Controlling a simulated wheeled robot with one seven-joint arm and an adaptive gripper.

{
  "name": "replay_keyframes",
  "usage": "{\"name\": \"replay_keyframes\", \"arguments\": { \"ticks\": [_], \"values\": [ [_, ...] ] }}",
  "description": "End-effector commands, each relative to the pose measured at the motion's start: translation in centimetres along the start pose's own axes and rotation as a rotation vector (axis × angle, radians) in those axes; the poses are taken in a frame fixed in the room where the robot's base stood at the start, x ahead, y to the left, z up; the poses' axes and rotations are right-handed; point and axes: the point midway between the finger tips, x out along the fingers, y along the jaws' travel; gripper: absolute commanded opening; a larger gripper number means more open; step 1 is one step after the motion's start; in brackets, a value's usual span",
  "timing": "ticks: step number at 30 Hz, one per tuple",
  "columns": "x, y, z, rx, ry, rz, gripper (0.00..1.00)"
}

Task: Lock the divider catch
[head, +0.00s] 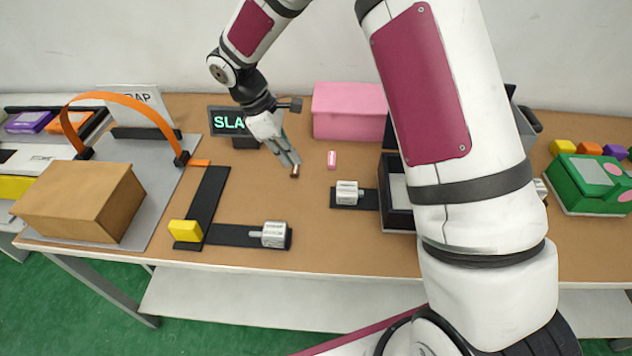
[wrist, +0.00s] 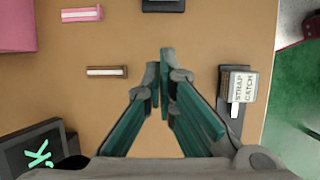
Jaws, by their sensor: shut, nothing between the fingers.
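A grey catch block (head: 347,190) sits on a short black plate left of a black-walled box (head: 389,212); its label is unreadable, so I cannot confirm it is the divider catch. Another grey catch (head: 273,234) sits at the right end of a black track near the front edge. In the wrist view a catch labelled "STRAP CATCH" (wrist: 238,84) is at the right, apart from the fingers. My gripper (head: 292,160) is shut and empty above the table, left of and behind the first catch. It also shows in the wrist view (wrist: 160,62). My arm hides part of the box.
A small brown piece (wrist: 107,72) and a pink piece (head: 332,160) lie near my gripper. A display (head: 228,122) and pink box (head: 349,112) stand behind. A yellow block (head: 185,230), cardboard box (head: 82,200) and orange strap (head: 125,98) are left; a green device (head: 580,185) is right.

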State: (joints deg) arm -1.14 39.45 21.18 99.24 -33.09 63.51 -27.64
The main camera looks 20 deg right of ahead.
Motion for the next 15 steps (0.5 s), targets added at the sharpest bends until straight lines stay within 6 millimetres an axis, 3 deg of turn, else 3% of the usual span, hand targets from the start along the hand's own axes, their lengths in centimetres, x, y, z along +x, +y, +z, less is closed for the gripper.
{"name": "replay_keyframes", "arguments": {
  "ticks": [10, 15],
  "values": [
    [0.1, 0.0, 0.0, 0.0, 0.0, 0.0, 0.0],
    [1.5, 0.0, 0.1, 0.0, -0.003, -0.001, 0.0]
  ]
}}
